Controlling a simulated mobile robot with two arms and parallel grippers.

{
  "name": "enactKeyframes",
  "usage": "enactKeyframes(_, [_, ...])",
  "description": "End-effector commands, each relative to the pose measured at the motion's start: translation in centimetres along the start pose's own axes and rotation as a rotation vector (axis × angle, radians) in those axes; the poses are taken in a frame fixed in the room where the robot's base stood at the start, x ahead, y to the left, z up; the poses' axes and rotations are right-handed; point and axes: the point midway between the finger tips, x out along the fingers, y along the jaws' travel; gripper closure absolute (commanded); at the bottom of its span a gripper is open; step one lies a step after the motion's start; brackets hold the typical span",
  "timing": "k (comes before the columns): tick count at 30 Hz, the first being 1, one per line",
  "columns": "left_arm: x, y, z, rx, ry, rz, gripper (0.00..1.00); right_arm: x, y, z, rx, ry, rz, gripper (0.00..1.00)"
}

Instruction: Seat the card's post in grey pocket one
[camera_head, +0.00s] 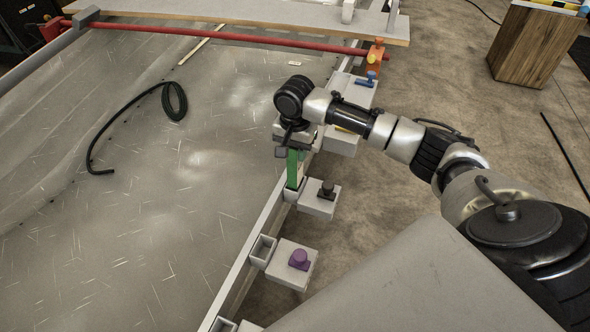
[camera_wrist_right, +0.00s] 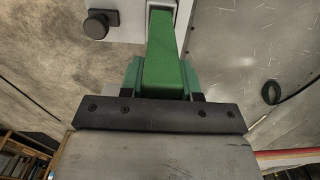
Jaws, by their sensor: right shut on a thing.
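My right gripper (camera_head: 292,150) is shut on a green card (camera_head: 292,171), which hangs down from it over the hull's grey edge rail. In the right wrist view the green card (camera_wrist_right: 163,62) runs from the jaws toward a grey pocket at the top edge. The card's lower end meets the mouth of a grey pocket (camera_head: 292,194) beside a black knob (camera_head: 327,187). I cannot tell whether its post is inside or just above. Another grey pocket (camera_head: 262,250) stands open and empty beside a purple knob (camera_head: 299,257). My left gripper is not in view.
A further pocket (camera_head: 222,325) shows at the bottom edge. A blue piece (camera_head: 366,79) sits on a block farther up the rail. A black hose (camera_head: 173,100) lies on the bare hull sheet. A red bar (camera_head: 230,37) crosses the far end.

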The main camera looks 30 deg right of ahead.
Motion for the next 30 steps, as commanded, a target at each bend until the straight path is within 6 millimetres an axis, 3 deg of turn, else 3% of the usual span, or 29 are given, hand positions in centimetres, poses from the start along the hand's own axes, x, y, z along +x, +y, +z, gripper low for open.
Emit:
enactKeyframes(9, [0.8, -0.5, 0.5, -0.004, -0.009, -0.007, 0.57, 4.2, 0.0, 0.0, -0.002, 0.000, 0.000, 1.00])
enactKeyframes(12, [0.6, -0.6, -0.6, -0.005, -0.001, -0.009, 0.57, 5.4, 0.0, 0.0, -0.003, 0.002, -0.002, 1.00])
enactKeyframes(26, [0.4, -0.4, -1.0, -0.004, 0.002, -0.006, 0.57, 6.0, 0.0, 0.0, -0.003, 0.002, -0.002, 1.00])
enactKeyframes(27, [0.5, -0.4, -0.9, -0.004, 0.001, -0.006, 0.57, 6.2, 0.0, 0.0, -0.004, 0.002, -0.001, 0.62])
enactKeyframes(30, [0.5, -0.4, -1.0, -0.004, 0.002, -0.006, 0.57, 6.1, 0.0, 0.0, -0.004, 0.002, -0.001, 0.47])
